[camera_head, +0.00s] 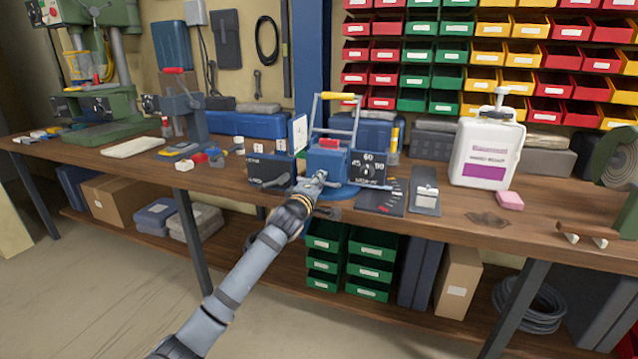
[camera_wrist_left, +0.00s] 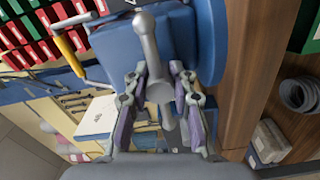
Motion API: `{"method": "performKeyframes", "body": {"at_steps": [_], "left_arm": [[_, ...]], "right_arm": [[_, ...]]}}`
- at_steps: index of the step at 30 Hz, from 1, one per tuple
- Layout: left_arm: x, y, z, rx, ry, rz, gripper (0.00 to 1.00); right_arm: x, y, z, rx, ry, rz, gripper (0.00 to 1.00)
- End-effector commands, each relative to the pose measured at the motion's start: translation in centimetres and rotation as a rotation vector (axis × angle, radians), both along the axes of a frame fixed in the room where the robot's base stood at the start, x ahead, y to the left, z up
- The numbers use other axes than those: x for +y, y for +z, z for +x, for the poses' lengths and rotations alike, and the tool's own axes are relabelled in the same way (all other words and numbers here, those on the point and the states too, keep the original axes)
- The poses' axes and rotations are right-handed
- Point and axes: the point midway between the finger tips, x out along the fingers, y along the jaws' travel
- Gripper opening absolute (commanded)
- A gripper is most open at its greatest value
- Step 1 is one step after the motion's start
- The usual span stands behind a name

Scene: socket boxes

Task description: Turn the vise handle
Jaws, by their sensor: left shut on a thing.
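The blue vise (camera_head: 327,162) stands near the front edge of the wooden bench on a round blue base. Its grey metal handle (camera_head: 321,177) is on the side facing me. My left gripper (camera_head: 313,186) reaches in from below and is shut on the handle. In the left wrist view, the handle bar (camera_wrist_left: 149,47) runs between the two fingers of the left gripper (camera_wrist_left: 160,90), with a rounded end above and another below them. The blue vise body (camera_wrist_left: 187,38) is just beyond the fingertips. My right gripper is not in view.
Dark panels with white markings flank the vise, one at left (camera_head: 268,171) and one at right (camera_head: 369,168). A yellow-handled metal frame (camera_head: 338,97) rises behind it. A white jug (camera_head: 487,152) and pink block (camera_head: 509,201) stand to the right. Green drawers (camera_head: 372,268) are below.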

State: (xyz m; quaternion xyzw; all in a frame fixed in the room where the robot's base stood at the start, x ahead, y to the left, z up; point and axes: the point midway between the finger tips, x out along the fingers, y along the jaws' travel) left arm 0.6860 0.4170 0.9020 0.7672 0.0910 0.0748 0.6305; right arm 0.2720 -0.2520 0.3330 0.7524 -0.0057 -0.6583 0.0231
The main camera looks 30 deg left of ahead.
Motion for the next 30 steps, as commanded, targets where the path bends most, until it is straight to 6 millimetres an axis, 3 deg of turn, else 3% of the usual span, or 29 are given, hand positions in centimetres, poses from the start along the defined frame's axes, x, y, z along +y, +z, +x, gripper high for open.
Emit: {"method": "performKeyframes", "body": {"at_steps": [2,3,8,17,30], "left_arm": [[0.0,0.4,0.0,-0.007,-0.002,0.003,0.00],[0.0,0.4,0.0,-0.007,-0.002,0.004,0.28],[0.0,0.2,0.0,-0.005,-0.001,0.002,0.48],[0.0,0.1,-0.2,-0.001,0.000,0.003,0.48],[-1.6,0.1,-6.7,-0.001,-0.001,0.009,0.48]], "right_arm": [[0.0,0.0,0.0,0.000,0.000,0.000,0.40],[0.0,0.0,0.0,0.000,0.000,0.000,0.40],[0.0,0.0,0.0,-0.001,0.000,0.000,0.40],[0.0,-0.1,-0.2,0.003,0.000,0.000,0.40],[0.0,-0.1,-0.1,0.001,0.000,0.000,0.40]]}}
